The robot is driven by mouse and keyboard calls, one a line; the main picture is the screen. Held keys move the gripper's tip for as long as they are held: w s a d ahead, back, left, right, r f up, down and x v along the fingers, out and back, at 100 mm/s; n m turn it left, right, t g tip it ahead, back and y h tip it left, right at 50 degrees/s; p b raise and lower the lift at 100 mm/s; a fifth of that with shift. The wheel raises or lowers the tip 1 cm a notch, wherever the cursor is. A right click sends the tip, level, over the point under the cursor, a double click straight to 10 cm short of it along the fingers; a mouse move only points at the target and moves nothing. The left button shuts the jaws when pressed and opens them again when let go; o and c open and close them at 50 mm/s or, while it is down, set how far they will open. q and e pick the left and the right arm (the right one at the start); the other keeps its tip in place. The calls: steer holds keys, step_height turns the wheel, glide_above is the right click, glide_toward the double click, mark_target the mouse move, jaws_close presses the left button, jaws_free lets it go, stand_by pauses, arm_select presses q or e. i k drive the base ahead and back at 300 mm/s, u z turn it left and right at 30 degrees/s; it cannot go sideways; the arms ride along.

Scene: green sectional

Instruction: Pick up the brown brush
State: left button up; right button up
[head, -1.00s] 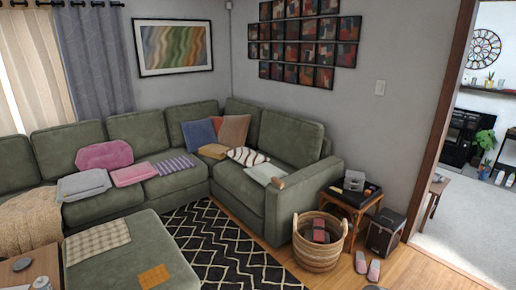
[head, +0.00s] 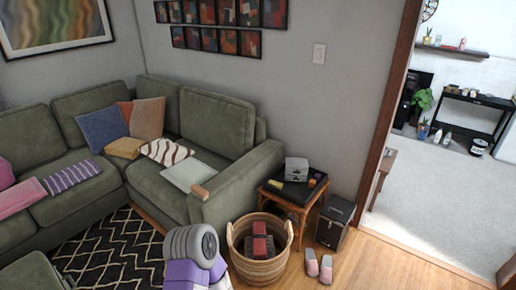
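A small brown, block-like thing (head: 201,192), possibly the brown brush, lies at the front edge of the green sofa seat, beside the pale folded cloth (head: 189,174) and close to the sofa's right armrest. It is too small to make out bristles or a handle. A grey and purple part, which looks like a link of my own arm, rises at the bottom centre in front of the sofa. Neither of my grippers shows in the head view.
A wicker basket (head: 238,261) with dark and red items stands on the floor before the armrest. A side table with a black tray (head: 294,190), a dark box (head: 334,221) and pink slippers (head: 326,269) are to its right. Wooden floor (head: 375,262) is clear further right.

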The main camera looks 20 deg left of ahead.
mark_target(200, 192)
steer(key=u, duration=0.4)
steer(key=i, duration=1.5)
steer(key=u, duration=2.05)
steer(key=i, duration=1.05)
steer(key=u, duration=0.25)
